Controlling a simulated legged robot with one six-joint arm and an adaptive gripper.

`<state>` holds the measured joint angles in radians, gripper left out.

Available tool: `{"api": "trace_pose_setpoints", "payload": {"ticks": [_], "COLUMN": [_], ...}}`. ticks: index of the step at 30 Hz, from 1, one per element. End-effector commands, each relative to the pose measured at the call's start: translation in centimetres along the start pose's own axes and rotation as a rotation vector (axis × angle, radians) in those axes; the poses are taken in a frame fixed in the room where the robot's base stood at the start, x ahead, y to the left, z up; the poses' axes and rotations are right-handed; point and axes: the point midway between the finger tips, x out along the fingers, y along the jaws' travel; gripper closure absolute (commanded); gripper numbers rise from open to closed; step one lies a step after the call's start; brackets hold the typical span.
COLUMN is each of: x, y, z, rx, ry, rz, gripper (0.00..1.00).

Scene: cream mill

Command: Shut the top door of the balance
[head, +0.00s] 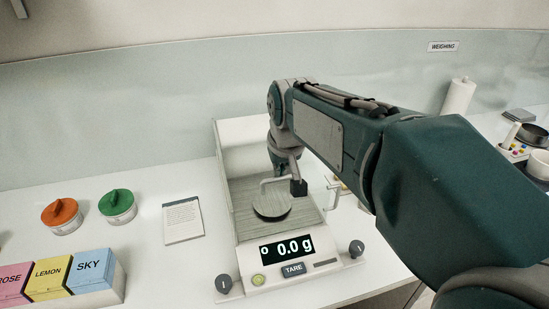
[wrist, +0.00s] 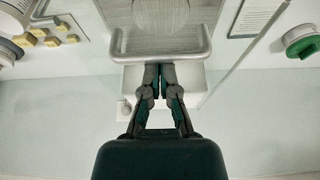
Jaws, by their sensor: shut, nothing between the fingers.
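The balance (head: 300,252) stands on the white bench, with a glass draft shield around its round pan (head: 272,205). Its display reads 0.0 g. A pale U-shaped handle (head: 266,182) shows above the pan, partly behind my gripper (head: 298,187). In the wrist view my gripper (wrist: 160,66) is shut and empty, its fingertips at the middle of the handle's crossbar (wrist: 185,57). I cannot tell whether they touch it. The top door's clear panel is hard to make out, so how far it stands open is unclear.
Left of the balance are a printed card (head: 183,220), a green-lidded jar (head: 117,205), an orange-lidded jar (head: 62,215) and coloured boxes (head: 92,270). A paper roll (head: 458,97) and a cup (head: 538,164) stand at the right. My arm covers the bench right of the balance.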

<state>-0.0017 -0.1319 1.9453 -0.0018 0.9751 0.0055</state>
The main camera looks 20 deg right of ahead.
Motion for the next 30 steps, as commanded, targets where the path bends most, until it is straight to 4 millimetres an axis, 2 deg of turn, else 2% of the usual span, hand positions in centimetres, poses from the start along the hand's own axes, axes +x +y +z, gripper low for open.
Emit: {"api": "trace_pose_setpoints", "payload": {"ticks": [6, 19, 23, 27, 30], "x": [-0.3, -0.3, -0.1, 0.4, -1.1], "y": [0.0, 0.0, 0.0, 0.0, -0.1], "z": [0.9, 0.8, -0.4, -2.8, -3.6], "rx": [0.0, 0.0, 0.0, 0.0, 0.0], "ry": [-0.001, -0.001, 0.0, -0.002, 0.0], "rz": [0.0, 0.0, 0.0, 0.001, 0.001], "gripper": [1.0, 1.0, 1.0, 1.0, 1.0]}}
